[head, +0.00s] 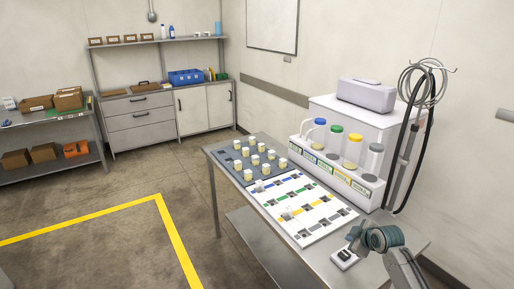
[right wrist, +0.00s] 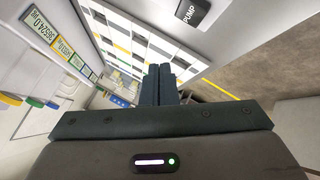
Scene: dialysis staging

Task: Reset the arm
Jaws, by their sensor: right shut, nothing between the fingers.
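My right gripper (head: 354,236) is at the lower right of the head view, above the near end of the steel table (head: 390,254). Its dark fingers also show in the right wrist view (right wrist: 163,84), closed together with nothing between them. Beside and below it is a small white box with a dark switch (head: 344,255); the right wrist view shows the switch (right wrist: 191,12) with the word PUMP. My left gripper is in neither view.
A white board with coloured strips (head: 318,221) and a grey tray of several pale-capped vials (head: 227,158) lie on the table. A white rack (head: 370,189) holds several colour-capped bottles. Hoses (head: 412,150) hang at the right. Open floor lies left.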

